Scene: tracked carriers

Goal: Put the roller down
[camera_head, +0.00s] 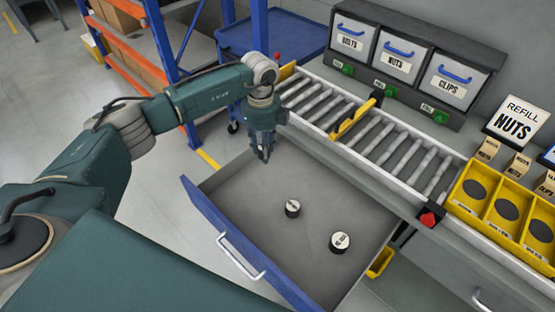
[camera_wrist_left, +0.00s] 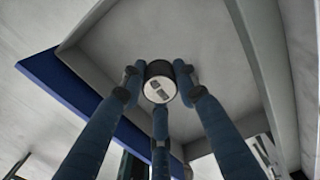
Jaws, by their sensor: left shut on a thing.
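My left gripper (camera_head: 263,152) points down over the far left corner of the open drawer (camera_head: 240,181). In the left wrist view its blue fingers (camera_wrist_left: 160,92) are closed around a short black roller (camera_wrist_left: 160,82) with a white labelled top. In the head view this held roller is hidden by the fingers. Whether it touches the drawer floor I cannot tell. My right gripper is not in view.
A roller conveyor (camera_head: 400,155) with a yellow stop (camera_head: 354,118) runs behind the drawer. Labelled bins (camera_head: 400,55) stand behind it, and a yellow divided tray (camera_head: 495,205) sits at right. The drawer's blue front (camera_head: 235,245) has a handle. Its left floor is clear.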

